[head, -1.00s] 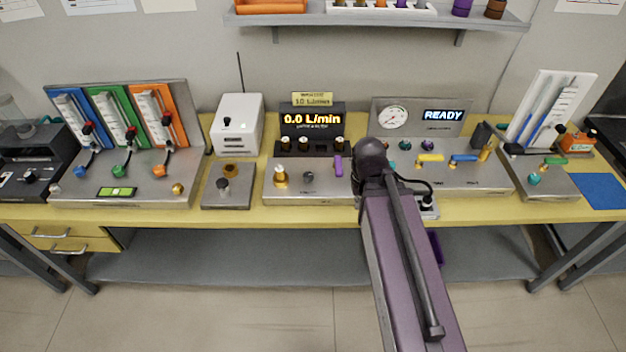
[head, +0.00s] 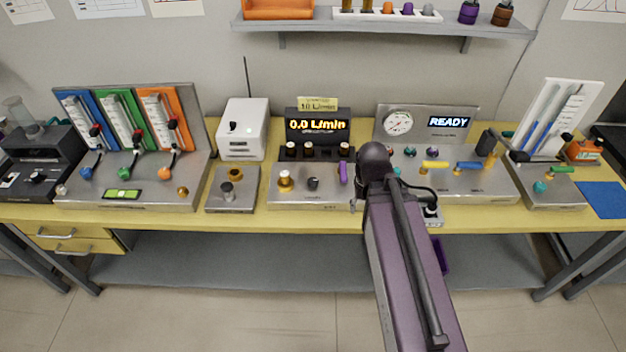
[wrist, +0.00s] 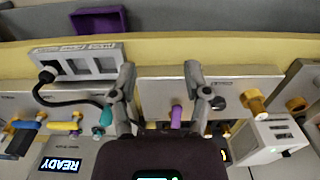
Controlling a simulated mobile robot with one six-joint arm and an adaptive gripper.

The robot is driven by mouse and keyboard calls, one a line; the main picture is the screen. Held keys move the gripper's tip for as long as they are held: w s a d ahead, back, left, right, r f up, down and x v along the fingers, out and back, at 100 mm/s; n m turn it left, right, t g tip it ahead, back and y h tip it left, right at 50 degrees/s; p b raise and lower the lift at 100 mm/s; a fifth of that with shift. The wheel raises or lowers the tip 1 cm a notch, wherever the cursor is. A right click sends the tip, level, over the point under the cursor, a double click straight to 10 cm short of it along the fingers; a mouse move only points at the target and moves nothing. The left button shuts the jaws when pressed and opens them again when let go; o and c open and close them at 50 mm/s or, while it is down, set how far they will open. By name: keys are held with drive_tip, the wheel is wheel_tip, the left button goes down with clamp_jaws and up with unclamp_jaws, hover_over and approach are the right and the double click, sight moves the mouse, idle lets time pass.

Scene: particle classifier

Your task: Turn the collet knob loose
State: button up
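No label marks the collet knob, so I cannot tell which knob it is. In the wrist view, the picture is turned over. My gripper (wrist: 160,72) is open and empty there, its two grey fingers apart. The purple lever (wrist: 176,116) shows between the fingers, beyond them and apart. The brass knob (wrist: 252,100) is to the right of the fingers. In the head view my arm hides my gripper.
A white box (head: 242,130) and a "0.0 L/min" display (head: 318,126) stand behind. The READY panel (head: 450,121) is to the right. A slotted grey holder (wrist: 80,62) lies close to my gripper.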

drive_tip(key=shift+o, duration=0.4)
drive_tip(key=w+a+r+m+p, duration=0.1)
drive_tip(key=w+a+m, duration=0.3)
drive_tip(key=w+m, duration=0.4)
drive_tip(key=shift+w+a+r+m+p, duration=0.3)
drive_tip(key=shift+w+a+r, duration=0.1)
drive_tip(key=shift+w, duration=0.6)
drive_tip(key=r+m+p, duration=0.2)
drive_tip(key=m, duration=0.9)
hover_over(313, 180)
drive_tip(key=shift+f, duration=0.15)
drive_tip(key=shift+f+b, duration=0.25)
drive_tip(key=shift+b, duration=0.05)
wheel_tip(313, 180, down, 13)
drive_tip(key=b, duration=1.3)
drive_tip(key=shift+f, duration=0.15)
drive_tip(key=c, duration=1.2)
